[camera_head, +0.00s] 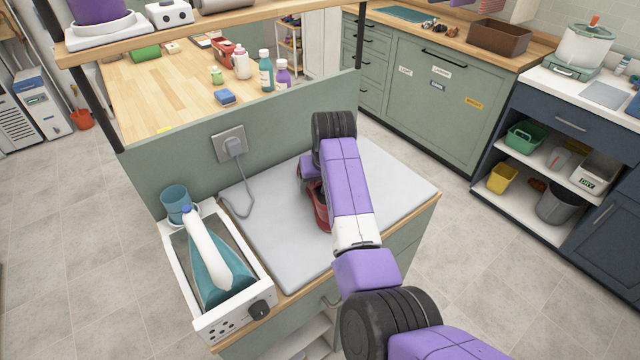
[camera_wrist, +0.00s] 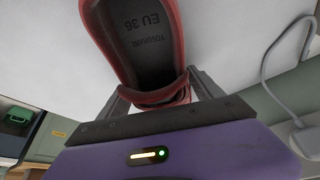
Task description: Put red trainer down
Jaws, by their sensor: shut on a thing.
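The red trainer (camera_head: 321,212) is at the grey-white pad (camera_head: 265,240) on the low cabinet top, partly hidden by my arm in the head view. In the wrist view the trainer (camera_wrist: 172,25) shows its dark insole with "EU 36" printed on it. My gripper (camera_wrist: 160,92) is shut on the trainer's heel end, one finger on each side. I cannot tell whether the sole touches the pad or hangs just above it.
A steam iron (camera_head: 215,268) sits in a white tray at the pad's left, with a blue cup (camera_head: 176,203) behind. A wall socket with a plugged grey cable (camera_head: 234,146) is on the back panel. The pad's right part is clear.

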